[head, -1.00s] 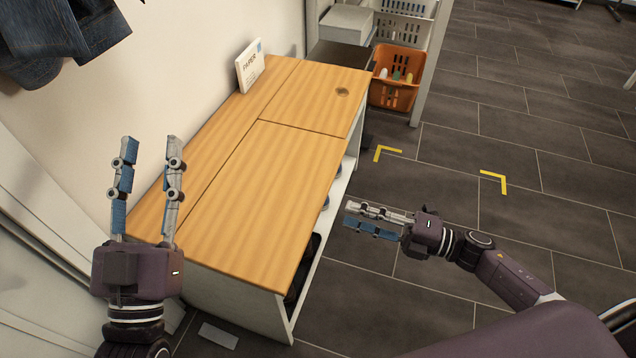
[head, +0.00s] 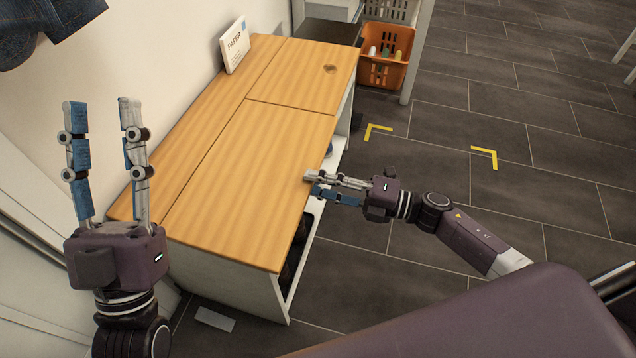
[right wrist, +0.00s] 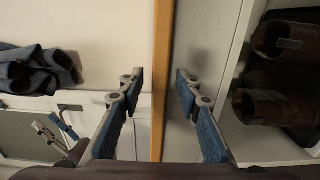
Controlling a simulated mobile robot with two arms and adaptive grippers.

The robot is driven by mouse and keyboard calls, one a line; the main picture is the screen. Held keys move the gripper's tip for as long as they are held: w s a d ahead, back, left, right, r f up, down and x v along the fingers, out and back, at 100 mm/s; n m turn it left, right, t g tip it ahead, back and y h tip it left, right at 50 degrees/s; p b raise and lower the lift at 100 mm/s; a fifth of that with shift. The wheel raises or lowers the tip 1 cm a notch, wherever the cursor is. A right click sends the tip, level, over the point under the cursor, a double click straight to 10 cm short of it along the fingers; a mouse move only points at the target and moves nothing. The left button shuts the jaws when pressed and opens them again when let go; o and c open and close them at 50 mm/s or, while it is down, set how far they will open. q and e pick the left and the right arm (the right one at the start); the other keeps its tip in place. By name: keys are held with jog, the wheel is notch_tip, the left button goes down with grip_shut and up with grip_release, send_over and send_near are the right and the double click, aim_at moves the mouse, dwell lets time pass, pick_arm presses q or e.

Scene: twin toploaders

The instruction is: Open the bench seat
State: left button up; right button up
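The bench has a wooden top in several panels. Its large front panel, the seat (head: 255,165), lies flat and closed between a back strip and a smaller panel with a dark round mark. My right gripper (head: 312,184) is at the seat's front edge, its fingertips touching or just beside it. In the right wrist view, the seat's wooden edge (right wrist: 162,70) runs between the parted fingers of my right gripper (right wrist: 157,80), with visible gaps. My left gripper (head: 102,103) is open and empty, raised at the left end of the bench, fingers pointing away.
A white PAPER pack (head: 234,46) stands on the back strip against the wall. An orange basket (head: 384,57) sits beyond the bench. Dark shoes (right wrist: 272,105) lie in the open compartment under the seat. The tiled floor to the right is clear.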

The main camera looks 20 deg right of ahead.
grip_shut()
